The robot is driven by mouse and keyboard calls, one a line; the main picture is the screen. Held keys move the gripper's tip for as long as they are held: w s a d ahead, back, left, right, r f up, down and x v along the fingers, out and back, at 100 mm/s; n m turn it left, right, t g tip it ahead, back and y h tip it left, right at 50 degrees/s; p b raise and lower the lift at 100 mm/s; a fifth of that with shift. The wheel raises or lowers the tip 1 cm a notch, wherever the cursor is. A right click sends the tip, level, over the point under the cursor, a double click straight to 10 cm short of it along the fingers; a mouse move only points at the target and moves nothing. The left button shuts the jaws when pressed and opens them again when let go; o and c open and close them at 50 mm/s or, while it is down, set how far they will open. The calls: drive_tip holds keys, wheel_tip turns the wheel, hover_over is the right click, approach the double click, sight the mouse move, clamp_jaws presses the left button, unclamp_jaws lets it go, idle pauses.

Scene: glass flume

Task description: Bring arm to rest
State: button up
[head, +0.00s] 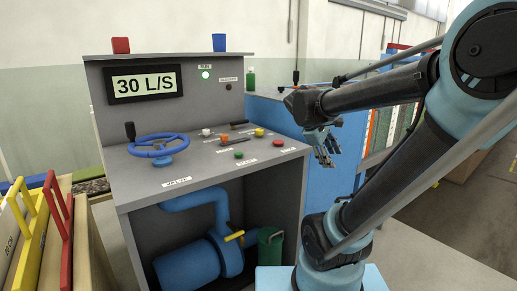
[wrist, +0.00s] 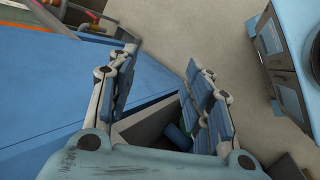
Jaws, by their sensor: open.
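My gripper (head: 325,150) hangs at the end of my raised arm, to the right of the grey control console (head: 200,179) and apart from it. In the wrist view my gripper (wrist: 158,100) has its two fingers spread wide with nothing between them. The console carries a display reading 30 L/S (head: 145,84), a lit green RUN lamp (head: 205,75) and a blue handwheel (head: 158,146). Several coloured buttons and small levers sit on its sloped top.
A red cup (head: 121,45) and a blue cup (head: 219,42) stand on the console top. A blue pump (head: 190,265) and a green bin (head: 269,249) are below. Yellow (head: 30,240) and red (head: 60,225) handled boards stand at left. A blue cabinet (head: 275,115) is behind my gripper.

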drive_tip(key=s+a+f+m+y, duration=0.3)
drive_tip(key=s+f+m, duration=0.2)
drive_tip(key=s+f, duration=0.2)
drive_tip(key=s+a+f+m+y, duration=0.3)
drive_tip(key=s+f+m, duration=0.2)
drive_tip(key=s+f, duration=0.1)
drive_tip(key=shift+s+a+f+g, duration=0.2)
drive_tip(key=shift+s+f+g, duration=0.15)
drive_tip(key=shift+f, duration=0.35)
drive_tip(key=shift+w+f, duration=0.2)
drive_tip(key=shift+w, duration=0.2)
idle(2.9)
